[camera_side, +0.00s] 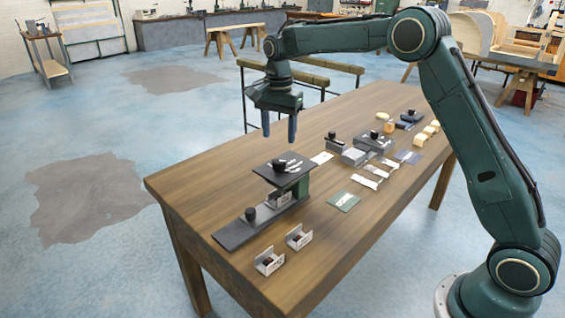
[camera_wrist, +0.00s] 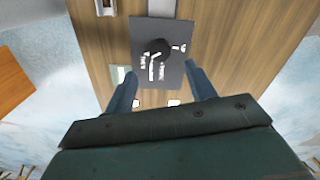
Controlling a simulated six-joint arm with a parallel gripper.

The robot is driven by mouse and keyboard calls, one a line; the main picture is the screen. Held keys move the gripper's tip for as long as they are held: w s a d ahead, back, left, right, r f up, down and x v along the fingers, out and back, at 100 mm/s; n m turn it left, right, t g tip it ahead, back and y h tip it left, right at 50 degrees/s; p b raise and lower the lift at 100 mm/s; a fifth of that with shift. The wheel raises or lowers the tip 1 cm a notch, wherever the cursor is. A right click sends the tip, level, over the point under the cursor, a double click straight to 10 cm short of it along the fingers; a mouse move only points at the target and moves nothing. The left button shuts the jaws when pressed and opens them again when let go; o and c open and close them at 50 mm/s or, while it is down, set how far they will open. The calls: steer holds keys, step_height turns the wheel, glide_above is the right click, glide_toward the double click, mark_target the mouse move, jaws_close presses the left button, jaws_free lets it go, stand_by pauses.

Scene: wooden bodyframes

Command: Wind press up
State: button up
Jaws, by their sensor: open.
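The press (camera_side: 285,178) stands near the front left end of the wooden table. Its dark square top plate carries a round black knob (camera_side: 279,165) and several small pale pieces. Below the plate is a green upright, and a long dark base with another black knob (camera_side: 250,214) reaches toward the front left. In the wrist view the top plate (camera_wrist: 172,38) and its knob (camera_wrist: 158,48) lie ahead of the fingers. My gripper (camera_side: 280,133) is open and empty, pointing down above and apart from the press. Its blue fingers also show in the wrist view (camera_wrist: 162,90).
Two small metal brackets (camera_side: 284,249) sit left of a green card (camera_side: 343,201) on the table (camera_side: 215,190). Grey blocks (camera_side: 365,146), pale strips and yellow pieces (camera_side: 425,131) lie farther along. Bare wood is free along the table's near edge.

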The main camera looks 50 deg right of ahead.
mark_target(279, 161)
step_height(279, 161, down, 8)
steer(key=shift+f, duration=0.2)
stand_by(0.4)
steer(key=c, duration=1)
